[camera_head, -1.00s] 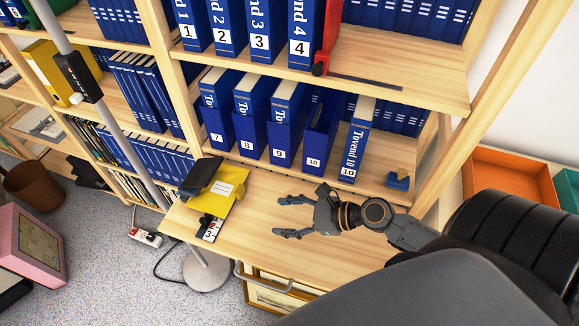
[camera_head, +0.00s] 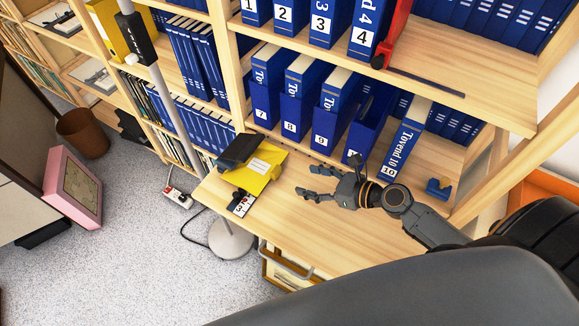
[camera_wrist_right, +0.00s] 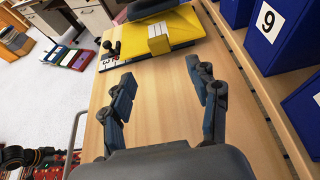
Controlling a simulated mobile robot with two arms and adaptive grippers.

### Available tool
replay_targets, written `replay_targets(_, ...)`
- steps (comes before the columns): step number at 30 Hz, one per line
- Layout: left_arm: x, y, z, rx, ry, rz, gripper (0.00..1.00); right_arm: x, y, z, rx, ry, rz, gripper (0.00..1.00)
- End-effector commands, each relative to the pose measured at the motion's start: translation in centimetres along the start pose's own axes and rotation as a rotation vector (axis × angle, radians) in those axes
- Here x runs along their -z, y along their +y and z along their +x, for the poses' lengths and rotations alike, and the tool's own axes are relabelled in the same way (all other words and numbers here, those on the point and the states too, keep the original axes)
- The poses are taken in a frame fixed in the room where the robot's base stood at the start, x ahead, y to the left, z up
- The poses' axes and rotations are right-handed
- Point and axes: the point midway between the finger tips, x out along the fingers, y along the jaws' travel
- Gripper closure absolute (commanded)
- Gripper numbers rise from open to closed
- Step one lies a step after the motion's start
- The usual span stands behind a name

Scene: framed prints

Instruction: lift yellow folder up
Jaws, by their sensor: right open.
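The yellow folder (camera_head: 256,170) lies on the left part of the wooden desk surface, with a dark object (camera_head: 240,150) resting on its far left part. In the right wrist view the yellow folder (camera_wrist_right: 170,33) is ahead, beyond the fingertips. My right gripper (camera_head: 305,191) is open and empty above the desk, to the right of the folder and apart from it. Its two spread fingers (camera_wrist_right: 163,92) point toward the folder in the wrist view.
Blue numbered binders (camera_head: 298,100) stand along the shelf behind the desk. A small number card (camera_head: 241,204) lies in front of the folder. A grey pole (camera_head: 165,110) rises left of the desk. A blue tape dispenser (camera_head: 438,188) sits at the right. Bare desk (camera_head: 290,225) lies before the gripper.

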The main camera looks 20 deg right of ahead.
Motion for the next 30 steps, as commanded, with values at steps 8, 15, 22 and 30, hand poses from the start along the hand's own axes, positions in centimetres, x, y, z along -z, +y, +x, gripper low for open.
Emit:
replay_targets(8,0.5,0.4,-0.6,-0.005,0.007,-0.003,0.6,-0.2,0.0,5.7,0.0,-0.003,0.001,0.4)
replay_targets(15,-0.2,0.5,-0.6,-0.006,-0.005,-0.003,0.6,-0.1,0.0,8.8,-0.001,-0.001,0.0,0.4)
replay_targets(22,-0.4,0.5,-0.6,-0.006,-0.008,-0.002,0.6,0.0,0.1,9.7,-0.001,0.0,-0.002,0.4)
replay_targets(30,-0.5,0.3,-0.6,-0.004,-0.009,-0.001,0.6,0.0,0.1,9.7,-0.001,0.0,-0.001,0.5)
